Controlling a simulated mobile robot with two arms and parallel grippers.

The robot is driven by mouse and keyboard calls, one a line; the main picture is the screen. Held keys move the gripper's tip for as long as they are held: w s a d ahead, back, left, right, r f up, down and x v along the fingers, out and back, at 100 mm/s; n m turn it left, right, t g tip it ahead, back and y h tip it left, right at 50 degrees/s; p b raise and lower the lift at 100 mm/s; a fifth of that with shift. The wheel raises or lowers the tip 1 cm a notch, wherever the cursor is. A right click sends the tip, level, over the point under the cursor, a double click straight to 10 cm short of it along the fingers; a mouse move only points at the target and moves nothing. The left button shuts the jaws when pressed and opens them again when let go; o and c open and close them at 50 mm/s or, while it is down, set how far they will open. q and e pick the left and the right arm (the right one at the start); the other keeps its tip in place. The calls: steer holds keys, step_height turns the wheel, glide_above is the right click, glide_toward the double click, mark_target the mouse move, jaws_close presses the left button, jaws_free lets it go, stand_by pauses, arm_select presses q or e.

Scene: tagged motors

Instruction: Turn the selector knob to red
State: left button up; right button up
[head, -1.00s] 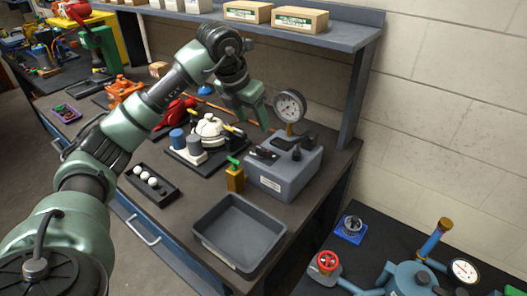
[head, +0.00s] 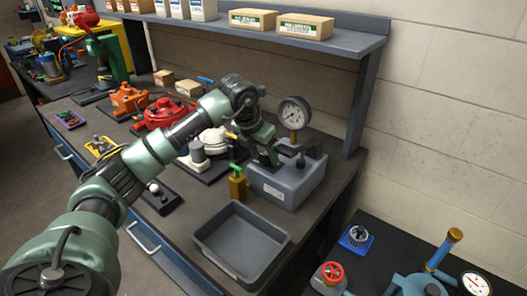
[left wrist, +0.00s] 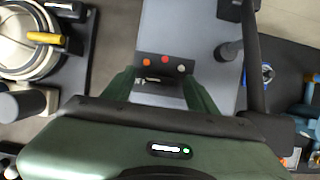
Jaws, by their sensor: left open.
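The grey control box (head: 290,188) stands on the bench at the centre right, with black fittings on top. My left gripper (head: 271,158) is over the left part of its top, pointing down. In the left wrist view its two green fingers (left wrist: 163,88) are open. Between them is a dark part (left wrist: 155,80), probably the selector knob, mostly hidden. Just beyond the fingers are an orange dot (left wrist: 146,62), a red dot (left wrist: 165,59) and a white dot (left wrist: 181,68) on the box top. I cannot tell which dot the knob points to, or whether the fingers touch it.
A black lever (left wrist: 229,48) stands right of the fingers. A round gauge (head: 293,113) rises behind the box. A brass valve with a green handle (head: 237,182) stands in front left, and an empty grey tray (head: 240,243) is nearer. A shelf (head: 300,38) hangs above.

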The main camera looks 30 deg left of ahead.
arm_select(q)
steer(key=shift+c, duration=0.4)
jaws_close()
steer(key=shift+m, duration=0.3)
steer(key=m, duration=0.1)
steer(key=m+h, duration=0.1)
steer(key=m, duration=0.1)
steer(key=shift+w+a+m+h+b, duration=0.15)
steer(key=shift+m+h+b, duration=0.15)
steer(key=shift+b, duration=0.05)
steer(key=m, duration=0.2)
steer(key=m+g+h, duration=0.1)
steer(key=m, duration=0.1)
steer(key=shift+w+r+m, duration=0.1)
steer(key=shift+w+m, duration=0.05)
steer(key=shift+m, duration=0.15)
steer(key=m+g, duration=0.1)
steer(key=m, duration=0.1)
steer(key=m+g+h, duration=0.1)
steer(key=m, duration=0.1)
steer(key=shift+w+p, duration=0.2)
steer(key=shift+p, duration=0.2)
steer(key=m+g, duration=0.1)
steer(key=m, duration=0.3)
steer(key=shift+w+m+h, duration=0.1)
steer(key=shift+m+h, duration=0.2)
steer(key=shift+m+g, duration=0.3)
steer(key=shift+g, duration=0.1)
